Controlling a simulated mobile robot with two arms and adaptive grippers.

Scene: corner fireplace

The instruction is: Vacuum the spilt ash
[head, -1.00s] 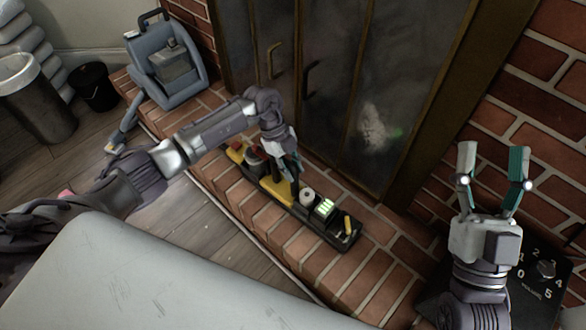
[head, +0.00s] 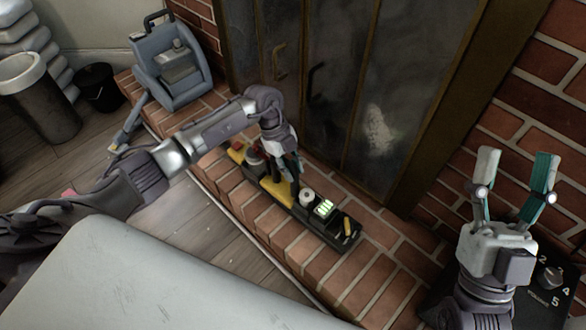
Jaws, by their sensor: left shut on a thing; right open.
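A blue-grey machine with a black handle, which looks like the vacuum (head: 158,82), stands on the brick hearth at the left. Its hose or nozzle (head: 128,130) reaches down over the hearth edge. My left gripper (head: 290,168) is shut at the dark upright part in the middle of a long black tool tray (head: 310,238); its fingers hide much of what it holds. My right gripper (head: 515,180) is open and empty, raised before the brick wall at the right. A pale smudge (head: 378,132) shows on the fireplace glass; I cannot tell whether it is ash. No ash pile is clear.
The tray holds yellow pieces, a white roll (head: 306,195) and pale green-white cells (head: 324,208). A black numbered knob panel (head: 545,285) is beside my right gripper. A dark bucket (head: 98,88) and grey bin (head: 40,98) stand at left. Glass doors (head: 335,90) are shut.

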